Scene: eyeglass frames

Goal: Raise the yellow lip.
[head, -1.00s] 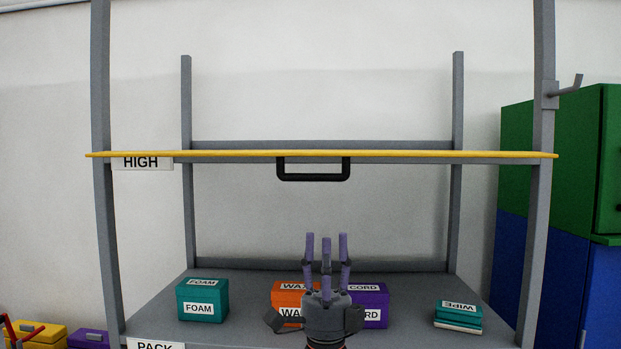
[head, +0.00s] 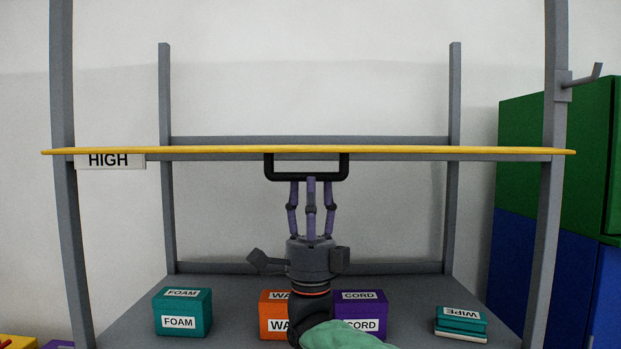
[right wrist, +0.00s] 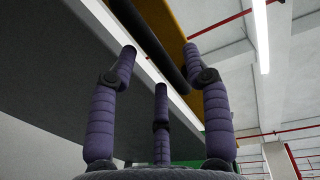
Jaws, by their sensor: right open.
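The yellow lip (head: 400,150) is a thin bar running level along the front edge of the upper shelf, and it also shows in the right wrist view (right wrist: 190,30). A black handle (head: 272,170) hangs below its middle. My right gripper (head: 311,183) points upward with its fingertips at the handle's lower bar. In the right wrist view the fingers (right wrist: 163,75) are spread apart, with the black bar (right wrist: 150,45) above and between them. The fingers are open, and I cannot tell whether they touch the bar. My left gripper is not in view.
Grey posts (head: 65,200) flank the rack. Green and blue cabinets (head: 545,250) stand at the right.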

